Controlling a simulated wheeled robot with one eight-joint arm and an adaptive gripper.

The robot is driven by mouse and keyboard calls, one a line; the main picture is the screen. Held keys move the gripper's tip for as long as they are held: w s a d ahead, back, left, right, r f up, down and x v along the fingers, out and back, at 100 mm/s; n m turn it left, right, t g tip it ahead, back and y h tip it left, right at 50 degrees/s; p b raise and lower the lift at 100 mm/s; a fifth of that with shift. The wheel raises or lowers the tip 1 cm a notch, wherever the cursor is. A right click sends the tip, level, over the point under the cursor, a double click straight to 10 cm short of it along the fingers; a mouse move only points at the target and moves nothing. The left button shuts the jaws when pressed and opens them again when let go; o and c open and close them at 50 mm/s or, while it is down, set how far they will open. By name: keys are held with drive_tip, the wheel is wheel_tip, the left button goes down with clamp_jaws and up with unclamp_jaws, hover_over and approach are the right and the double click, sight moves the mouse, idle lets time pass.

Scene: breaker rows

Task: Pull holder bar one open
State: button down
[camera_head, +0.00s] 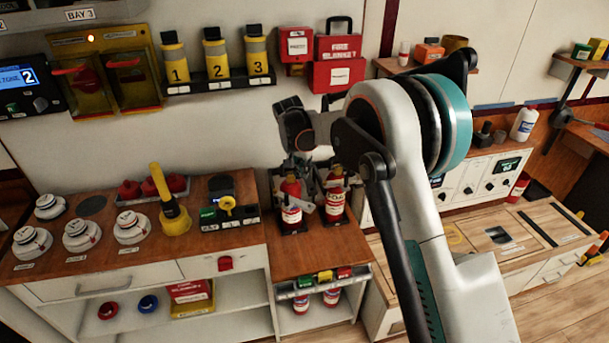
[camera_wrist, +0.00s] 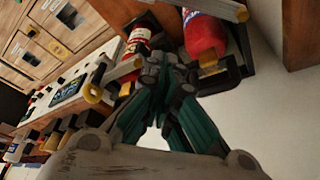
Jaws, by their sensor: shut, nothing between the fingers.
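Two red fire extinguishers with white labels stand side by side in black holders against the wall, the left one (camera_head: 291,207) and the right one (camera_head: 335,204). In the wrist view one red extinguisher (camera_wrist: 204,40) is beside my fingers and the other (camera_wrist: 136,40) is further left. A pale holder bar with a yellow end (camera_wrist: 123,69) shows by the left one; another (camera_wrist: 228,9) crosses the upper right. I cannot read which bar is one. My gripper (camera_head: 301,168) is shut and empty, just above and among the extinguisher tops. In the wrist view its fingertips (camera_wrist: 167,62) hide part of the holders.
A wooden counter (camera_head: 300,257) lies under the holders. A yellow handset-like tool (camera_head: 173,205) and several white detectors stand to the left. Red boxes (camera_head: 338,74) hang on the wall above. A panel with knobs (camera_head: 468,190) is to the right, beyond my arm.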

sight(301, 201)
wheel_tip(301, 201, down, 9)
drive_tip(key=b, duration=0.4)
drive_tip(key=shift+s+a, duration=0.2)
drive_tip(key=shift+s, duration=0.2)
drive_tip(key=shift+r, duration=0.1)
drive_tip(key=shift+s, duration=0.1)
drive_tip(key=shift+s+a+m+g+h, duration=0.15)
drive_tip(key=shift+s+a+m+h, duration=0.05)
drive_tip(key=shift+s+m, duration=0.5)
drive_tip(key=shift+s+a+m+g+h, duration=0.2)
drive_tip(key=shift+s+m, duration=0.25)
drive_tip(key=shift+m, duration=0.35)
drive_tip(key=s+m, duration=0.1)
drive_tip(key=s+a+m+p, duration=0.1)
drive_tip(key=m, duration=0.1)
drive_tip(key=shift+s+a+g+h, duration=0.2)
drive_tip(key=shift+a+g+h, duration=0.05)
drive_tip(key=shift+g+h, duration=0.1)
drive_tip(key=shift+s+a, duration=0.85)
drive_tip(key=shift+s, duration=0.05)
